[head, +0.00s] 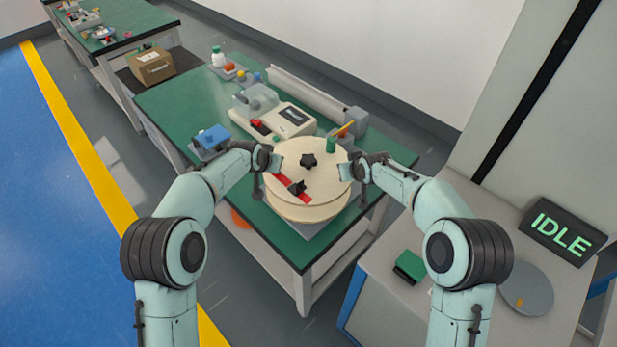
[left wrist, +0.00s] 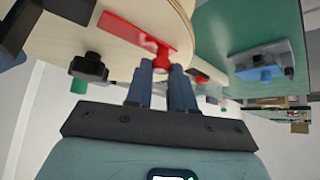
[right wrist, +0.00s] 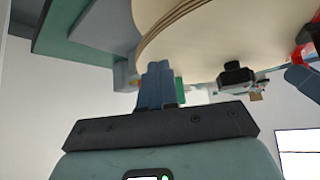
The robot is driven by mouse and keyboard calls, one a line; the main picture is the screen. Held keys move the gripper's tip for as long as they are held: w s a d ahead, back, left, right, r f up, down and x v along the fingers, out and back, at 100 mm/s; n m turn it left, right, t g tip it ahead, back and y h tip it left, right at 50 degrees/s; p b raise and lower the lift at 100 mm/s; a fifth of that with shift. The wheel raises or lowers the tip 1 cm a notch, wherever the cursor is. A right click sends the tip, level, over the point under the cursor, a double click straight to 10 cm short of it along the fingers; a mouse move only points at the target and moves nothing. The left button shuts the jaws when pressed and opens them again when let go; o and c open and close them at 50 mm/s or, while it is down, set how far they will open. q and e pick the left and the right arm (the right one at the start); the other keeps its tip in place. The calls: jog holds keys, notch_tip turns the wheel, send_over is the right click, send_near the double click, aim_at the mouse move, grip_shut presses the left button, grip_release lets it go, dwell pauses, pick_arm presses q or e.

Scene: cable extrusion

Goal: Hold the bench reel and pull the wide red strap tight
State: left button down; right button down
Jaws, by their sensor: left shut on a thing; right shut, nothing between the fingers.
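The bench reel (head: 310,158), a round pale wooden drum with a black star knob on top, sits at the near end of the green bench. The wide red strap (head: 289,184) lies across its top at the left, beside a small black knob; it also shows in the left wrist view (left wrist: 135,33). My left gripper (head: 271,170) is at the reel's left edge, shut on the red end of the strap. My right gripper (head: 350,171) is shut and empty at the reel's right edge; in the right wrist view its fingertips (right wrist: 160,68) are close to the rim. Contact is unclear.
A cream device (head: 285,118) with a dark screen stands behind the reel, and a blue block (head: 211,138) at the bench's left edge. A green post (head: 331,144) stands behind the reel. At right, a grey cabinet carries an IDLE sign (head: 555,232).

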pick_arm(q)
jog(key=c, duration=1)
grip_release()
jog(key=shift+a, duration=0.15)
pick_arm(e)
jog(key=shift+s+d+f, duration=0.15)
jog(key=shift+s+f, duration=0.05)
jog(key=shift+f, duration=0.4)
pick_arm(q)
jog(key=shift+r, duration=3.95)
pick_arm(e)
jog(key=shift+r, duration=0.1)
jog(key=shift+w+r+p, duration=0.15)
jog(key=shift+r+p, duration=0.15)
jog(key=shift+r, duration=0.65)
jog(key=shift+w+r+p, duration=0.1)
jog(key=shift+r+p, duration=0.2)
jog(key=shift+r, duration=0.6)
jog(key=shift+r+p, duration=0.45)
jog(key=shift+r, duration=1)
pick_arm(q)
jog(key=r, duration=0.1)
jog(key=w+r, duration=0.1)
jog(key=r, duration=0.1)
jog(key=shift+w+r, duration=0.15)
jog(key=shift+r, duration=0.1)
